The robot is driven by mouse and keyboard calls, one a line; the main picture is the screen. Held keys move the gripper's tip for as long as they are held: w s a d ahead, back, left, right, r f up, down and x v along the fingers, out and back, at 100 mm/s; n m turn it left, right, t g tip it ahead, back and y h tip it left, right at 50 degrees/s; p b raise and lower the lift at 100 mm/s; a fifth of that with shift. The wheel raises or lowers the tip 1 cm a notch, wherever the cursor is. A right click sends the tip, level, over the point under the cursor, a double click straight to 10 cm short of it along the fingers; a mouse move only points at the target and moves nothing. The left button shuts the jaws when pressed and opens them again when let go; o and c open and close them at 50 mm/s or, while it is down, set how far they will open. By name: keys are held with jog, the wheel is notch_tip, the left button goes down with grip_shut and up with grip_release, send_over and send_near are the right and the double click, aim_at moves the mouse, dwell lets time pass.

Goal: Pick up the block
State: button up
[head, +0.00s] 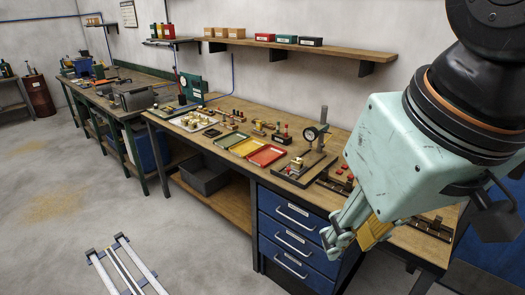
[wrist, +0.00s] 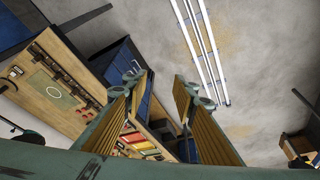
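My gripper (head: 345,238) hangs in front of the bench's right part, beside the blue drawers, in the head view. In the wrist view its two fingers (wrist: 160,84) with yellow ribbed pads stand apart, with nothing between them. No single block stands out clearly. Several small brass-coloured pieces (head: 231,124) sit on the wooden bench (head: 335,133) beyond the gripper, some near a pale tray (head: 194,122). They are too small to tell which is the block. The gripper is well apart from them.
Green, yellow and red trays (head: 267,156) lie mid-bench. A dial gauge stand (head: 315,135) rises to their right. Blue drawers (head: 293,230) are below the bench top. A wall shelf (head: 290,46) holds small boxes. Floor rails (head: 128,268) run front left; the floor around them is clear.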

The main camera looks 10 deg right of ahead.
jog(key=shift+o, duration=0.2)
jog(key=o, duration=0.6)
jog(key=shift+w, duration=0.1)
